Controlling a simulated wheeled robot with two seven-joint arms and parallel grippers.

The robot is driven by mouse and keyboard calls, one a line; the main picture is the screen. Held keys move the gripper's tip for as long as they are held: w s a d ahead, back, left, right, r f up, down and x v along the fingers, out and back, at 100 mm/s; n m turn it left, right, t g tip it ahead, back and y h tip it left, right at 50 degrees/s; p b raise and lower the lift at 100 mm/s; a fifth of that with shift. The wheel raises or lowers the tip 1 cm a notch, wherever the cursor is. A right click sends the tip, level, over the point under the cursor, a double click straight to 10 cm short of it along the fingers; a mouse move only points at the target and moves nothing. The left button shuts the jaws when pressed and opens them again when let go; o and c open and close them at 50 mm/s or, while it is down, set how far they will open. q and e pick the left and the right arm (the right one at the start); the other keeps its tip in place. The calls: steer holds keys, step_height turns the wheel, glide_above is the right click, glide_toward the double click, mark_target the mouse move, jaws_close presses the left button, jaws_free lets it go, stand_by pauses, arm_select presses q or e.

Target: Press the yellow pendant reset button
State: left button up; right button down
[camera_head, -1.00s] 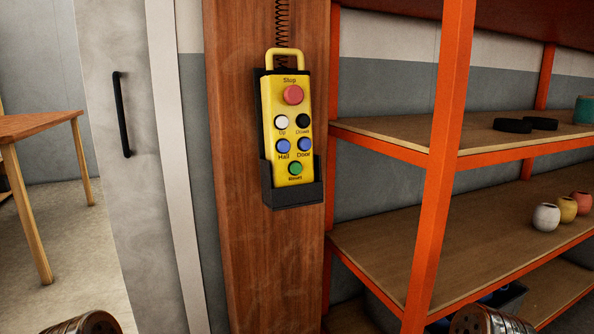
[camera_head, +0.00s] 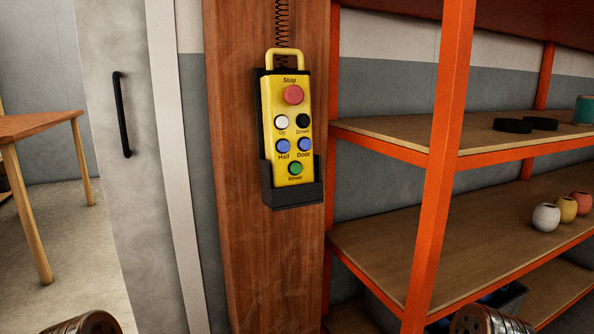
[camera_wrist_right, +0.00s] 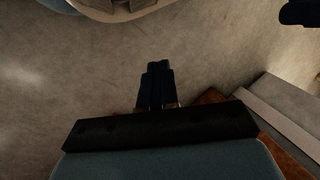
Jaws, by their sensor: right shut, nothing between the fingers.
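The yellow pendant (camera_head: 287,130) sits upright, slightly tilted, in a black holder (camera_head: 293,191) on a wooden post. Its green button (camera_head: 295,168), labelled Reset, is the lowest one. Above it are two blue buttons, a white one, a black one and a large red Stop button (camera_head: 293,95). Nothing covers the pendant. My right gripper (camera_wrist_right: 157,80) shows in the right wrist view, its fingers together and empty, over bare floor. In the head view only parts of my arms show at the bottom edge, well below the pendant. My left gripper is out of view.
The wooden post (camera_head: 265,250) stands between a grey door (camera_head: 135,200) with a black handle and an orange shelf rack (camera_head: 440,170). The rack's front upright is right of the pendant. Vases (camera_head: 546,217) and black rings stand on its shelves. A wooden table (camera_head: 40,125) is at the left.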

steer(key=w+r+m+t+h+b, duration=0.1)
steer(key=w+r+t+b, duration=0.4)
steer(key=w, duration=1.4)
steer(key=w+a+r+m+t+b, duration=0.1)
steer(key=w+a+r+t, duration=0.2)
steer(key=r, duration=0.6)
steer(key=w+a+r+m+t, duration=0.1)
steer(key=w+r+t, duration=0.35)
steer(key=r, duration=0.55)
steer(key=w+a+r+m+t+b, duration=0.1)
steer(key=w+a+r+t, duration=0.1)
steer(key=w+r, duration=0.5)
steer(key=s+r+m+t+h+b, duration=0.1)
steer(key=s+r+m+t, duration=0.2)
steer(key=r, duration=0.9)
steer(key=s+d+r+m+t+h+b, duration=0.1)
steer(key=s+r+m+t, duration=0.2)
steer(key=r, duration=0.9)
steer(key=s+r+m+t+b, duration=0.1)
steer(key=s+r+m+t, duration=0.1)
steer(key=r, duration=1)
steer(key=s+t, duration=0.1)
steer(key=s, duration=0.1)
steer(key=shift+s+d+m+h, duration=0.4)
